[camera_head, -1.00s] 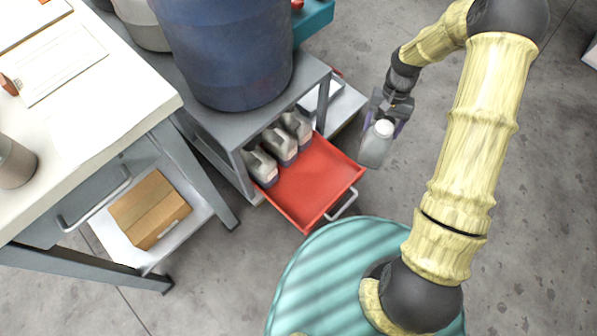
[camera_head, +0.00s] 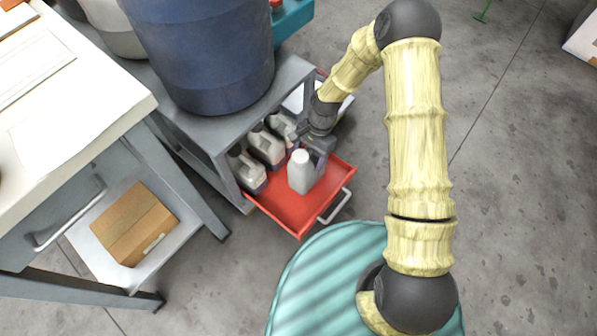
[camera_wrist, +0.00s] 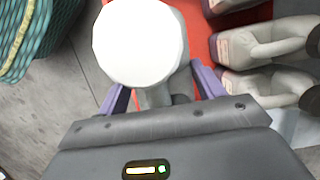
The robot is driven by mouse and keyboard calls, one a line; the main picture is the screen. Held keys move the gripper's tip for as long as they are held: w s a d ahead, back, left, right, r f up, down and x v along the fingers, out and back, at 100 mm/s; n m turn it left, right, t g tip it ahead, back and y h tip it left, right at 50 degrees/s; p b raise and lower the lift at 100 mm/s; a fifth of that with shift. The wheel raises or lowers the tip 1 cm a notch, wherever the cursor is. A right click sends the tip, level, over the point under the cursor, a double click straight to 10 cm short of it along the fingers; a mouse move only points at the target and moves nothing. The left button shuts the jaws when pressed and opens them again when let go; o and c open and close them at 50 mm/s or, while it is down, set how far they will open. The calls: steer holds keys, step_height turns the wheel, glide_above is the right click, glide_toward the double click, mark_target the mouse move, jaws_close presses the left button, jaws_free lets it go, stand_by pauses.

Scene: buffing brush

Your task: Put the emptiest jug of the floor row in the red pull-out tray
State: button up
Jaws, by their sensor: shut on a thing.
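My gripper (camera_head: 318,152) is shut on a pale grey jug (camera_head: 301,172) with a white cap. In the wrist view the cap of this jug (camera_wrist: 140,42) fills the top centre, between the purple fingers. In the head view the jug is upright over the red pull-out tray (camera_head: 291,215); I cannot tell whether its base touches the tray. Several other jugs stand in a row at the tray's back, by the grey bench; one is the near jug (camera_head: 247,170) and another the middle jug (camera_head: 266,147). They also show in the wrist view (camera_wrist: 262,43).
A large blue barrel (camera_head: 203,55) stands on the grey bench (camera_head: 290,82) above the tray. A cardboard box (camera_head: 135,223) lies on a low shelf at left. The front of the tray, by its handle (camera_head: 336,207), is bare.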

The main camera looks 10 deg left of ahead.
step_height(320, 180, down, 3)
steer(key=shift+f+b, duration=0.15)
steer(key=shift+b, duration=0.3)
steer(key=shift+f+b, duration=1.25)
steer(key=shift+f, duration=1.35)
steer(key=o, duration=1.4)
steer(key=shift+c, duration=0.2)
steer(key=p+v, duration=0.5)
steer(key=v, duration=0.7)
steer(key=shift+s+p, duration=0.1)
steer(key=shift+p, duration=0.3)
